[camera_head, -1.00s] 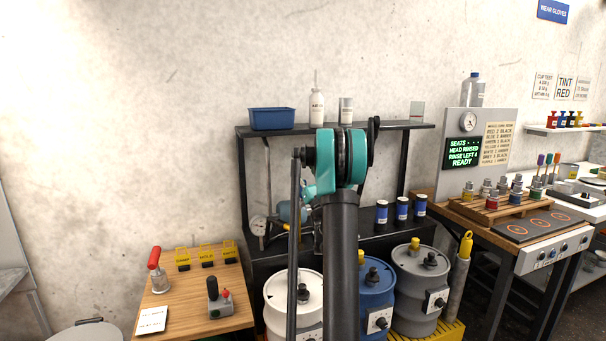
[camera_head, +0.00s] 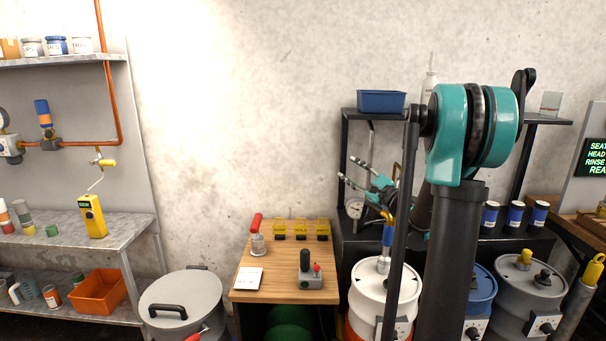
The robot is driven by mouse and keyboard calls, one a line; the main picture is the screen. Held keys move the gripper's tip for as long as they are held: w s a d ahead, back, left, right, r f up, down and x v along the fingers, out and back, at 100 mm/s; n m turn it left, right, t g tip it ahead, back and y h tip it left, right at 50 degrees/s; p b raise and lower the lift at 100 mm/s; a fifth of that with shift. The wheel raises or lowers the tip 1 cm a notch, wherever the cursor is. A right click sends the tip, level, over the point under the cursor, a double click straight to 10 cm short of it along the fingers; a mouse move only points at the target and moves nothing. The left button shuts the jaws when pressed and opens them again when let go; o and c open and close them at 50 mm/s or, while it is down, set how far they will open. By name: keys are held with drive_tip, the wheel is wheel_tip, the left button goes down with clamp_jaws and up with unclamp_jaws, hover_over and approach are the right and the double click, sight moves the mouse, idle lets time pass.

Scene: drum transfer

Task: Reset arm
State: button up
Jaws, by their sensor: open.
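My gripper (camera_head: 354,170) shows left of my large teal elbow joint and dark upper link. Its two teal-and-grey fingers point left and are spread apart, with nothing between them. It hangs in front of the dark shelf rack (camera_head: 347,128), above the white drum (camera_head: 375,290). A blue-handled metal fitting (camera_head: 388,236) stands upright at the white drum's top, below and apart from the fingers. My arm links hide part of the drum and of the rack.
A blue drum (camera_head: 481,285) and a grey drum (camera_head: 525,290) stand at right. A wooden table (camera_head: 265,290) holds a control box (camera_head: 308,271) and a red-handled tool (camera_head: 256,236). A lidded grey bin (camera_head: 182,300) and shelves with an orange crate (camera_head: 98,289) are at left.

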drive_tip(key=s+a+f+n+g+h, duration=0.2)
drive_tip(key=s+a+f+n+g, duration=0.25)
drive_tip(key=s+f, duration=0.35)
drive_tip(key=s+a+f+n+g+h, duration=0.2)
drive_tip(key=s+a+f+n+g, duration=0.25)
drive_tip(key=s+f+n, duration=0.35)
drive_tip(key=s+d+f+n+g+h, duration=0.1)
drive_tip(key=s+d+f+h, duration=0.3)
drive_tip(key=s, duration=0.5)
drive_tip(key=s+d+f+n+g+h, duration=0.1)
drive_tip(key=s+d+f+n+h, duration=0.3)
drive_tip(key=s+d+f, duration=0.3)
drive_tip(key=s+f+h, duration=0.1)
drive_tip(key=s, duration=0.2)
drive_tip(key=shift+s+f+g, duration=0.3)
drive_tip(key=shift+f+g, duration=0.05)
drive_tip(key=shift+g, duration=0.05)
drive_tip(key=shift+n, duration=0.25)
